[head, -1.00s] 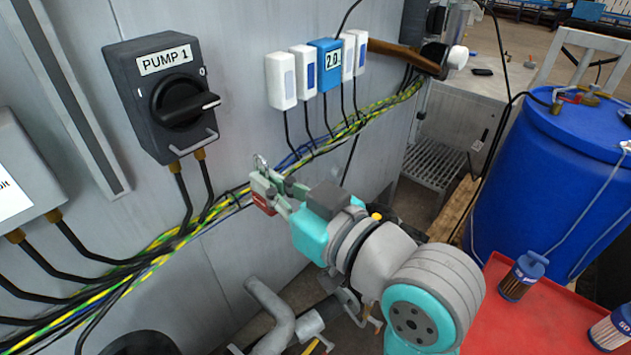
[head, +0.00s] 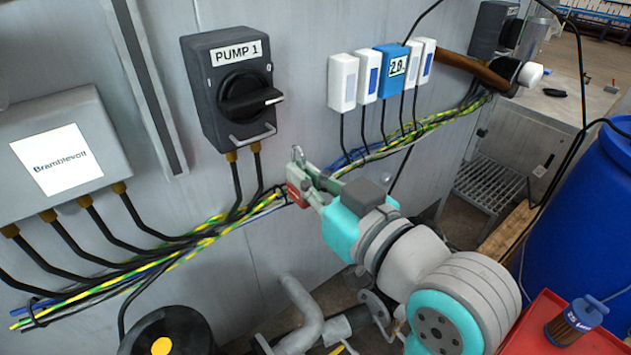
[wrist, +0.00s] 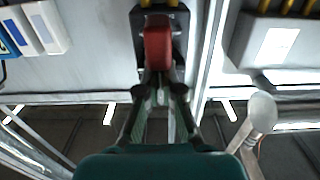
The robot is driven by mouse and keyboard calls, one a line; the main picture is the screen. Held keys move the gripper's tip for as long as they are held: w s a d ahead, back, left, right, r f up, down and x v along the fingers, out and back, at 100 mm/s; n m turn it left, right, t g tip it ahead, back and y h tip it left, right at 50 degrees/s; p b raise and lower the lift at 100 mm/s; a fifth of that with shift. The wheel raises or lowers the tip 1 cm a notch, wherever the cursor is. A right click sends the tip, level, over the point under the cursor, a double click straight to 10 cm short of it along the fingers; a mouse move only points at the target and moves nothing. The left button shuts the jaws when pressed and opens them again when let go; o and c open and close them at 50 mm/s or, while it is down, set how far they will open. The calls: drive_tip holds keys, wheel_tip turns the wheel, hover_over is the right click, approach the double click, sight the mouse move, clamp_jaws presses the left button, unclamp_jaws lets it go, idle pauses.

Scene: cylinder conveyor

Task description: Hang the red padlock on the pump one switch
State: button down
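The PUMP 1 switch (head: 231,92) is a dark grey box on the wall with a black rotary knob and a metal loop (head: 253,136) below the knob. The red padlock (head: 294,193) has a metal shackle pointing up. My gripper (head: 309,186) is shut on the padlock and holds it to the lower right of the switch, apart from it. In the wrist view the red padlock (wrist: 157,44) sits between my fingertips (wrist: 158,80) and covers part of the dark switch box (wrist: 180,22) behind it.
Cable bundles (head: 195,238) run along the wall below the switch. A grey Bramblevolt box (head: 62,150) is at left; several small white and blue modules (head: 393,72) are to the right. A pipe (head: 300,310) stands below. A blue barrel (head: 590,200) and red tray (head: 540,325) are at right.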

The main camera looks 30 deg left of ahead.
drive_tip(key=shift+x, duration=3.6)
drive_tip(key=shift+x, duration=1.25)
drive_tip(key=shift+w+a+r, duration=0.2)
drive_tip(key=shift+a+r, duration=0.3)
drive_tip(key=shift+w+d+r, duration=0.1)
drive_tip(key=shift+w, duration=0.3)
drive_tip(key=shift+s, duration=0.65)
drive_tip(key=shift+s+d+f, duration=0.15)
drive_tip(key=shift+d+f, duration=0.3)
drive_tip(key=shift+v, duration=1.25)
drive_tip(key=shift+s+d+f, duration=0.1)
drive_tip(key=shift+s+d, duration=0.05)
drive_tip(key=shift+d, duration=0.65)
